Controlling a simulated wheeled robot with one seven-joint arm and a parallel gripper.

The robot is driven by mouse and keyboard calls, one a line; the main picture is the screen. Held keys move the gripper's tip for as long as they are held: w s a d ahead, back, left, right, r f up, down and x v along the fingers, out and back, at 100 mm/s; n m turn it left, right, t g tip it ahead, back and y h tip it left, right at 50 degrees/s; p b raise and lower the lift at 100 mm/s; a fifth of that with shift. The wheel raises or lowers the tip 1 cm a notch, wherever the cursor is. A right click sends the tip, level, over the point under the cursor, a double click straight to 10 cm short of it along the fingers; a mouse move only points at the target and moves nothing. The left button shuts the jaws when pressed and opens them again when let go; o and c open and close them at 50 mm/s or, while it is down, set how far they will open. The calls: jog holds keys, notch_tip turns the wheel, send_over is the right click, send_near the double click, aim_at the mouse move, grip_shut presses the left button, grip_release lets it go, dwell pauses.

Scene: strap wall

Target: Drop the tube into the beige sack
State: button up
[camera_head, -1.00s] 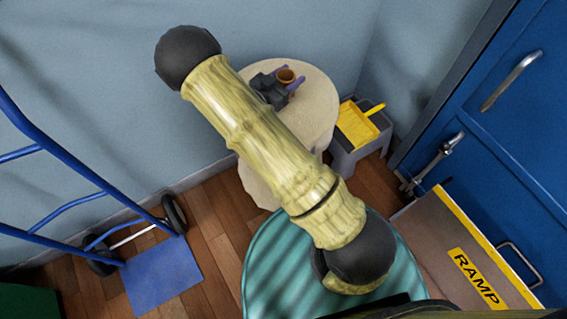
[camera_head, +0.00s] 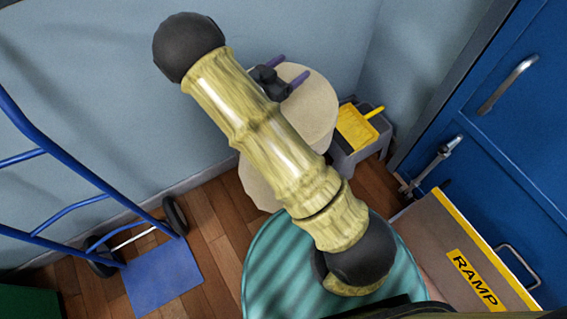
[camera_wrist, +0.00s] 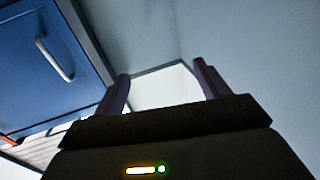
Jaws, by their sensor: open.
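My gripper (camera_head: 287,70) is open, its two purple fingers apart over the far part of a pale beige shape. I see nothing held between them. In the wrist view my gripper (camera_wrist: 163,84) also shows both fingers spread, with a bright pale patch beyond them. The beige shape (camera_head: 310,110), with a rounded upper outline, stands near the wall and may be the sack; my arm covers its middle, and I cannot make out an opening. I cannot see the tube in either current view.
A teal round-topped thing (camera_head: 275,265) is in front, under my arm. A blue hand truck (camera_head: 165,275) stands at the left. A grey step (camera_head: 350,155) with a yellow tray is right of the beige shape. A ramp board (camera_head: 445,240) leans by the blue door (camera_head: 510,130).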

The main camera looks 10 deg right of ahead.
notch_tip(320, 180, up, 6)
jog(key=shift+f+p, duration=0.15)
jog(key=shift+p, duration=0.3)
jog(key=shift+w, duration=0.1)
dwell(0.5)
